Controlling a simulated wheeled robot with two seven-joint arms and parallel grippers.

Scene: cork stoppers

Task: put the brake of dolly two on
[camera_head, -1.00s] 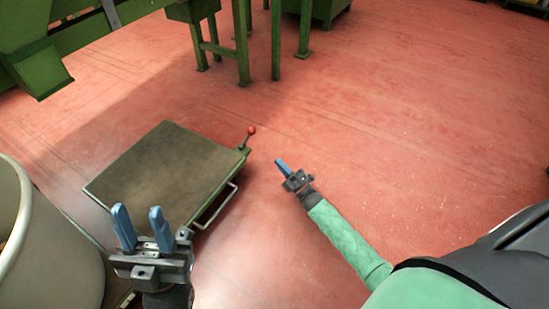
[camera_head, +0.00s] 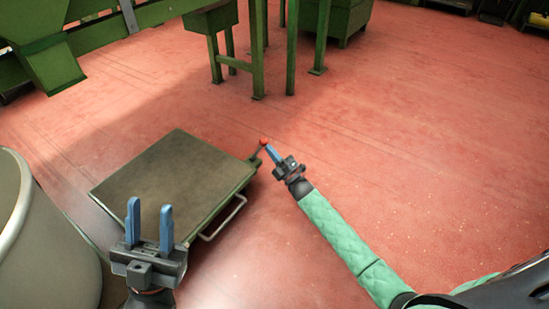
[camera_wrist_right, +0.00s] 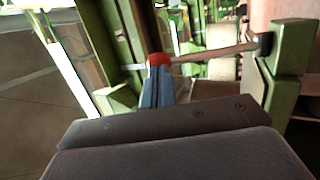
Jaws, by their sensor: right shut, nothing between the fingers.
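A dolly with a flat dark bare top (camera_head: 170,178) and green sides stands on the red floor. At its right corner is a lever with a red knob (camera_head: 263,141); no number is readable. The lever rises at a slant from the corner. My right gripper (camera_head: 272,153) is shut and empty, its blue fingertips right at the knob. In the right wrist view the red knob (camera_wrist_right: 158,59) is at the fingertips (camera_wrist_right: 157,75); contact cannot be told. The lever rod runs right to a green post. My left gripper (camera_head: 150,222) is open and empty, in front of the dolly's near edge.
A big pale round bin (camera_head: 40,240) stands at the left, close to the dolly. A wire handle (camera_head: 224,218) sticks out from the dolly's right side. Green machinery legs (camera_head: 258,50) stand behind. The floor on the right is clear.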

